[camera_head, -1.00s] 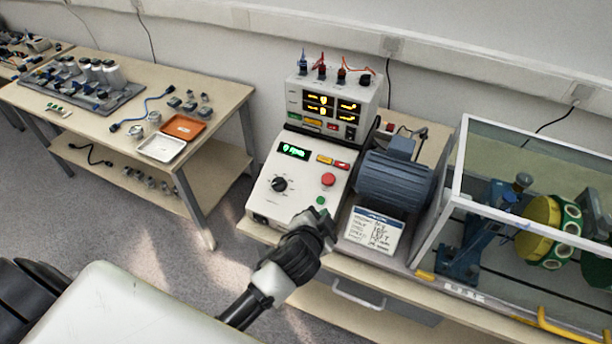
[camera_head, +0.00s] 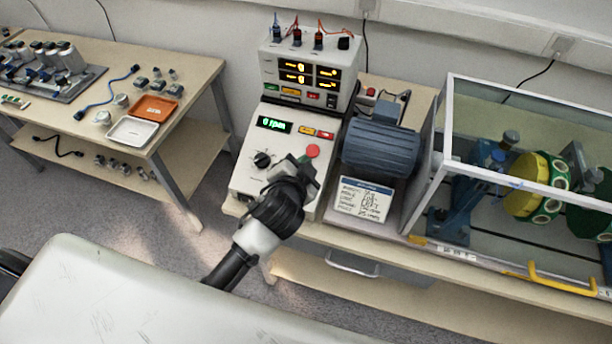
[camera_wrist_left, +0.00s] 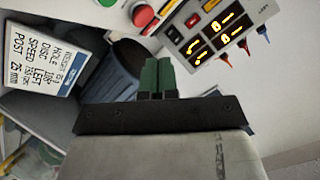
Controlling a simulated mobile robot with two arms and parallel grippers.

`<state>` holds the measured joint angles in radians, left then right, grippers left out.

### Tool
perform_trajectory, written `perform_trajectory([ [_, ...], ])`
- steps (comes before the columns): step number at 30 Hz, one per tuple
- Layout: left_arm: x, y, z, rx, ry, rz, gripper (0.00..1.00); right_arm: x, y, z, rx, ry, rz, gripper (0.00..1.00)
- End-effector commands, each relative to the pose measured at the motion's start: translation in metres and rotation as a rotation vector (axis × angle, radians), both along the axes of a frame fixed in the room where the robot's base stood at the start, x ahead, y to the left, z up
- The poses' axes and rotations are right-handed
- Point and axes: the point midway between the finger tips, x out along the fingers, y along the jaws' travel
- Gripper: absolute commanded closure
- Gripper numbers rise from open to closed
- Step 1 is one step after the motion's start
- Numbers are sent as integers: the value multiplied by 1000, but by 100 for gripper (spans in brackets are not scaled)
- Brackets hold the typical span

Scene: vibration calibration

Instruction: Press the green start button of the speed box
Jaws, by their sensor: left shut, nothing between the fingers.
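The speed box (camera_head: 245,165) is a white sloped console with a green display reading 0 rpm, a black knob (camera_head: 262,159) and a red button (camera_head: 312,151). My left gripper (camera_head: 306,163) is shut and empty over the lower right of its panel, hiding the green start button in the head view. In the left wrist view, the shut fingers (camera_wrist_left: 158,62) point towards the panel area, with the red button (camera_wrist_left: 143,14) above them. A green button (camera_wrist_left: 107,2) is cut by the top edge there. I cannot tell whether the fingers touch the panel. My right gripper is not in view.
A meter unit (camera_head: 302,72) with plugged leads stands behind the speed box. A blue motor (camera_head: 380,148) and a white label card (camera_head: 362,199) are to its right, then a clear guarded enclosure (camera_head: 450,150). A side table (camera_head: 100,60) with parts stands left.

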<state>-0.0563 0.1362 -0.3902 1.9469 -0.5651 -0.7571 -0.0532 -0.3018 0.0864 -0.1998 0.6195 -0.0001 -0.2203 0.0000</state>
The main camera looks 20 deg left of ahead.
Motion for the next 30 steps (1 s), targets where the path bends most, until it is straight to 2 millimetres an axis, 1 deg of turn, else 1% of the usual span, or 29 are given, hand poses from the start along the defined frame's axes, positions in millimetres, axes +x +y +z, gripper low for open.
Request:
perform_trajectory([
  [1,4,0,-15,1,-2,-1,100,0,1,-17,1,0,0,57],
  [6,14,-1,-37,0,-1,-1,100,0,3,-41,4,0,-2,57],
  [8,17,-1,-43,0,-1,-1,100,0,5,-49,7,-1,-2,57],
  [16,27,-1,-59,0,0,0,100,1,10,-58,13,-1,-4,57],
  [30,28,-1,-60,-1,0,0,100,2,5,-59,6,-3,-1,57],
])
